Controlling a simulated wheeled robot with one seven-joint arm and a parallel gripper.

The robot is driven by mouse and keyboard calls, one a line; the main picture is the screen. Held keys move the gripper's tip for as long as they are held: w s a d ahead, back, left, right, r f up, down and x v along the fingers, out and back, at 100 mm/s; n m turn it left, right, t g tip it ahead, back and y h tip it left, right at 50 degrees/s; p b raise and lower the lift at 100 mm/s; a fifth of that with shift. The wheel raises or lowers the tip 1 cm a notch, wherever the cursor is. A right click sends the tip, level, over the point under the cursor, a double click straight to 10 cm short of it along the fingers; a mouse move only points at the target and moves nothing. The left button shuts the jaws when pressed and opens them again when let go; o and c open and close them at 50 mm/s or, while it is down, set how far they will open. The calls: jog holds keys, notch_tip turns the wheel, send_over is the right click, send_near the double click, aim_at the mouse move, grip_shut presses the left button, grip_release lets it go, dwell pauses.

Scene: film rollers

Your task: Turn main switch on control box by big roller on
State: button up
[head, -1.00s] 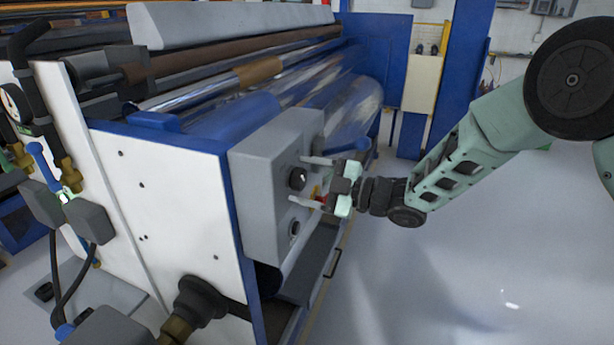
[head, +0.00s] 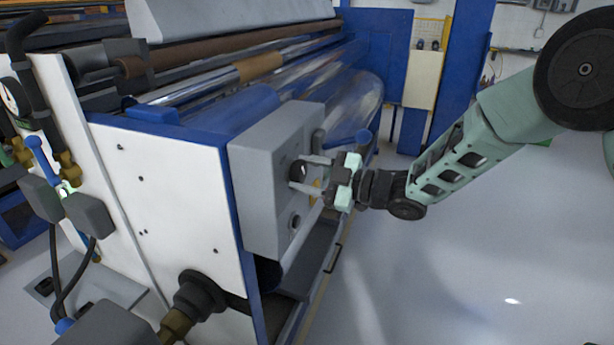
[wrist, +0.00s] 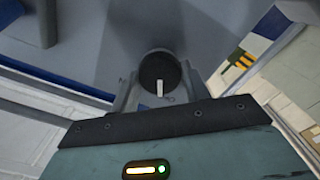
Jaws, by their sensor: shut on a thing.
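The grey control box (head: 262,190) is mounted on the end of the big roller machine. Its main switch, a round black knob (head: 297,170), is on the face towards my arm, partly covered by my fingers in the head view. In the wrist view the knob (wrist: 158,72) shows a white pointer mark towards the bottom of the picture. My gripper (head: 299,174) reaches the box from the right. Its two fingers (wrist: 158,98) lie on either side of the knob and are shut on it.
A second round control (head: 295,222) sits lower on the same face of the box. The big roller (head: 352,105) runs back behind the box. A blue-handled part (head: 348,138) is just above my gripper. The floor (head: 450,260) to the right is clear.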

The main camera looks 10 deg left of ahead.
jog(key=m+b, duration=0.1)
jog(key=m, duration=0.5)
jog(key=m+p, duration=0.1)
jog(key=m, duration=0.5)
jog(key=shift+m, duration=0.3)
dwell(0.4)
jog(key=o, duration=1)
jog(key=shift+d, duration=0.1)
jog(key=s+d+b, duration=0.2)
jog(key=d+b, duration=0.3)
jog(key=d, duration=1.2)
jog(key=shift+s, duration=0.15)
